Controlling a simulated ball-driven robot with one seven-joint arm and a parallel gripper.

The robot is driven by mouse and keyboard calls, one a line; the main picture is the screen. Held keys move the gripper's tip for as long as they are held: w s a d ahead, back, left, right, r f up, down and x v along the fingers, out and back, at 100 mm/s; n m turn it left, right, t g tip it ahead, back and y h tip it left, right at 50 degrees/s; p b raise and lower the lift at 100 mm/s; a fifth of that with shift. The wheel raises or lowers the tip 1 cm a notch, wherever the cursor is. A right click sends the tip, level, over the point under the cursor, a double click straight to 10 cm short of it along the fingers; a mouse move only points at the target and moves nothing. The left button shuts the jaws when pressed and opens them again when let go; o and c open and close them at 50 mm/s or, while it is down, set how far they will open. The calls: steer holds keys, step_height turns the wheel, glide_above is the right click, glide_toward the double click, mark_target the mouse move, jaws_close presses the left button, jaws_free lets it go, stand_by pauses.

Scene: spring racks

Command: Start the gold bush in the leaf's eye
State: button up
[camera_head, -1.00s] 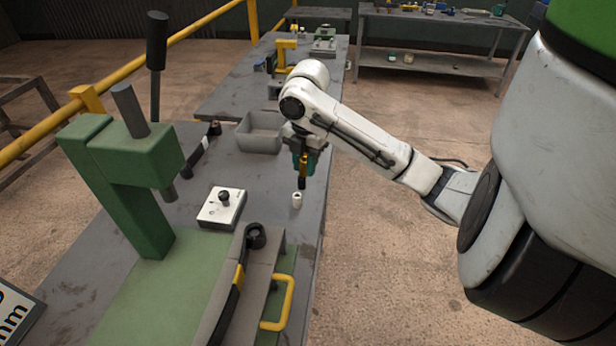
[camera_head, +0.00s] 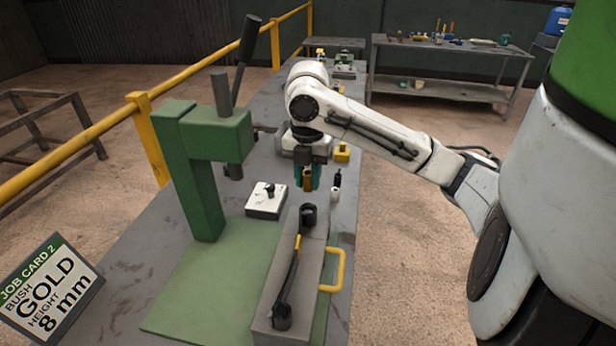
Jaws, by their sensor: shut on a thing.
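My gripper (camera_head: 307,182) has teal fingers pointing down and is shut on the gold bush (camera_head: 308,181). The fingers cover part of the bush. The dark leaf (camera_head: 291,272) lies along a grey block, with a round eye (camera_head: 309,214) at its far end and another dark round end (camera_head: 282,316) near me. In the picture the bush is just above the far eye and looks apart from it. I cannot tell whether it is exactly in line with the eye. The job card (camera_head: 49,290) at the lower left reads GOLD, height 8 mm.
The green press (camera_head: 187,175) with its lever stands left of the gripper. A white box with a black knob (camera_head: 266,201) sits between them. A small white cylinder (camera_head: 335,195) and a black piece stand right of the gripper. A yellow handle (camera_head: 338,270) is on the block's right side.

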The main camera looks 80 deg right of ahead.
steer(key=shift+f+b, duration=2.05)
steer(key=shift+f, duration=0.55)
steer(key=shift+f+b, duration=0.4)
steer(key=shift+f, duration=0.4)
steer(key=o, duration=1.4)
steer(key=shift+o, duration=0.2)
steer(key=shift+r, duration=0.2)
step_height(320, 180, up, 7)
steer(key=p, duration=0.6)
steer(key=shift+f, duration=0.15)
steer(key=shift+s, duration=0.15)
stand_by(0.5)
